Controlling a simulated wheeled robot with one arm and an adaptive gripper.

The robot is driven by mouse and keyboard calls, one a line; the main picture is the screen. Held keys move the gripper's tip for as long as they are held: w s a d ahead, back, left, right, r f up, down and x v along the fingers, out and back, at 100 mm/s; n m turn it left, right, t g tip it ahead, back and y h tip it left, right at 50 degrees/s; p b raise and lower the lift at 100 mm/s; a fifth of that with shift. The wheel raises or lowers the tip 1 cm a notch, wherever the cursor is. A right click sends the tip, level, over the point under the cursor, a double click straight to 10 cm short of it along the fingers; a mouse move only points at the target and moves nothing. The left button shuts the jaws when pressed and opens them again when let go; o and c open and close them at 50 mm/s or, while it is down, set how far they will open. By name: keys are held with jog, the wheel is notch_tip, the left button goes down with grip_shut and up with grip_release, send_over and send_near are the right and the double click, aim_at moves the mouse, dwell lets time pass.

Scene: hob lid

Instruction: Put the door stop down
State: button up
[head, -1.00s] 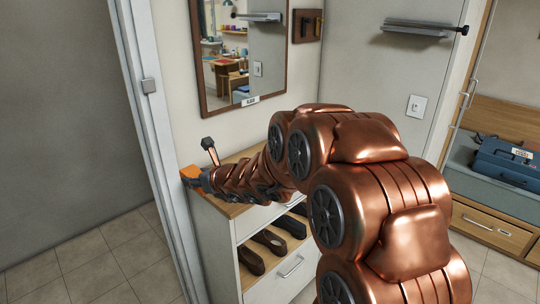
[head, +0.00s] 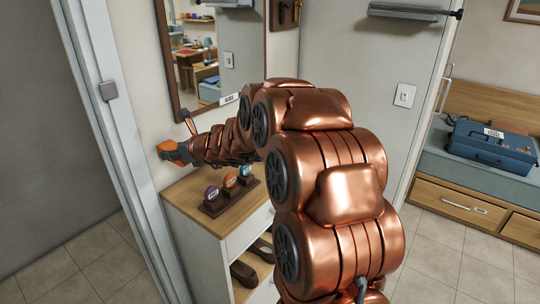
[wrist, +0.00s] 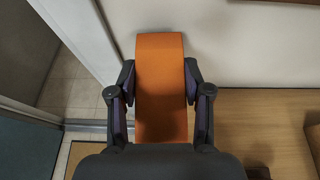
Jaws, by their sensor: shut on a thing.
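The door stop is an orange block (wrist: 161,88), seen in the wrist view between the two dark fingers of my gripper (wrist: 160,82). The gripper is shut on its sides. In the head view the orange door stop (head: 171,152) shows at the far end of my copper arm, in my gripper (head: 180,151). It is held in the air above the left end of the wooden cabinet top (head: 184,192), close to the wall. Its underside is hidden.
A dark stand with several coloured round-topped items (head: 229,186) sits on the cabinet top. Shoes (head: 244,273) lie on the shelf below. A door frame (head: 118,130) is just left of the cabinet. A mirror (head: 215,60) hangs behind. The top's left end looks clear.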

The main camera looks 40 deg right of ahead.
jog(key=s+d+f+b, duration=0.1)
jog(key=s+d, duration=0.1)
jog(key=d, duration=1)
jog(key=s+d+f, duration=0.1)
jog(key=d+f, duration=0.1)
jog(key=d, duration=1)
notch_tip(320, 180, down, 10)
jog(key=shift+r, duration=0.15)
jog(key=shift+f, duration=0.2)
jog(key=o, duration=0.9)
jog(key=shift+r, duration=0.1)
